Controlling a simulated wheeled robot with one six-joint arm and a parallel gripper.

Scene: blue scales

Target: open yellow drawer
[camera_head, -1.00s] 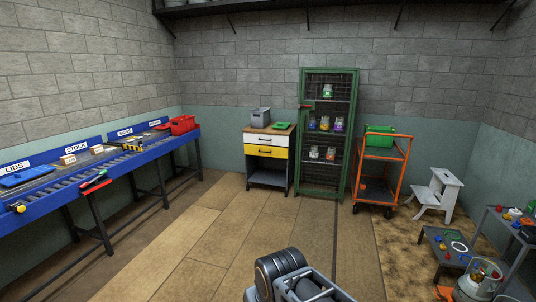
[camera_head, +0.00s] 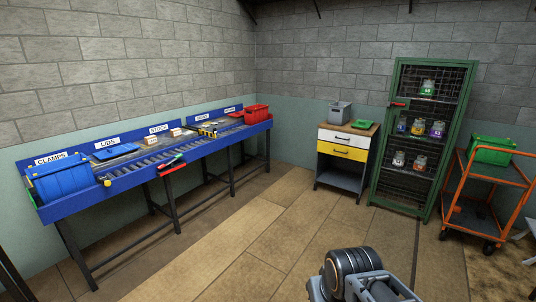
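The yellow drawer (camera_head: 342,151) is the lower of two drawers in a small cabinet against the back wall. It looks closed, with a dark handle on its front. A white drawer (camera_head: 347,136) sits above it, under a wooden top (camera_head: 350,127). Below the drawers is an open grey shelf (camera_head: 340,180). Part of my arm shows at the bottom right of the view, well short of the cabinet. My gripper's fingertips are not visible.
A blue roller bench (camera_head: 150,172) with labelled sections runs along the left wall. A green mesh cabinet (camera_head: 380,185) stands right of the drawers, then an orange cart (camera_head: 452,190). The floor (camera_head: 260,240) ahead is clear.

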